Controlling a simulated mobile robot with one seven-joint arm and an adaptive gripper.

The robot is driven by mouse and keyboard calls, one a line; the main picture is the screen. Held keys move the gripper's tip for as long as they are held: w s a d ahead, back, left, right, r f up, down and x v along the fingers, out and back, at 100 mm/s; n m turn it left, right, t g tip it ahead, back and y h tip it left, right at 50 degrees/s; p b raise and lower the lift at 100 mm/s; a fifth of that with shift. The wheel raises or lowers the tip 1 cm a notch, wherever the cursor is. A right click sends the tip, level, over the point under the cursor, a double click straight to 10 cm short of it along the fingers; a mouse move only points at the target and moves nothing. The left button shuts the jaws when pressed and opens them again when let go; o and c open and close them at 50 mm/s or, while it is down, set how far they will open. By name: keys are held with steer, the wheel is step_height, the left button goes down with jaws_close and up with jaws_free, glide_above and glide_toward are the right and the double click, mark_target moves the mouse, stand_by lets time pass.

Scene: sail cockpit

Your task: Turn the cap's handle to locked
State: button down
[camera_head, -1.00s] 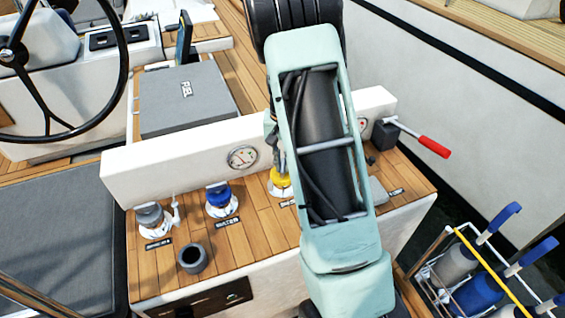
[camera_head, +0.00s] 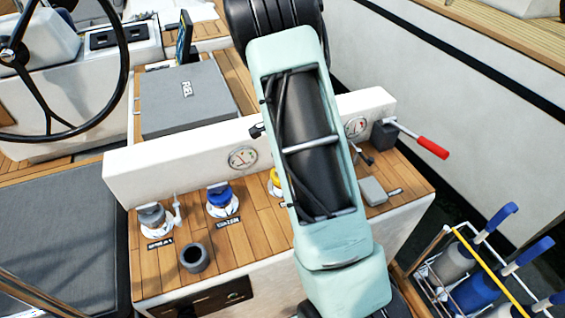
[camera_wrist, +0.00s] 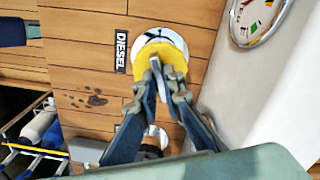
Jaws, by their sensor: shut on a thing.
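The yellow cap (camera_wrist: 173,52) sits on a white round base on the wooden deck, beside the DIESEL label (camera_wrist: 121,50) in the wrist view. My gripper (camera_wrist: 162,72) is at the cap, its fingers shut on the cap's handle. The handle is mostly hidden between the fingers, so its exact angle cannot be read. In the head view only a sliver of the yellow cap (camera_head: 274,181) shows beside my arm, and my gripper is hidden behind the arm.
A blue cap (camera_head: 219,196) and a grey cap (camera_head: 152,216) stand to the left. A dark cup (camera_head: 193,258) is in front. A white panel with gauges (camera_head: 243,158) runs behind. A red-handled lever (camera_head: 432,147) is at right, near a rack of bottles (camera_head: 485,280).

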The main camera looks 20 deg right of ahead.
stand_by(0.3)
steer(key=c, duration=2)
jaws_free()
steer(key=shift+c, duration=0.2)
step_height(320, 180, up, 12)
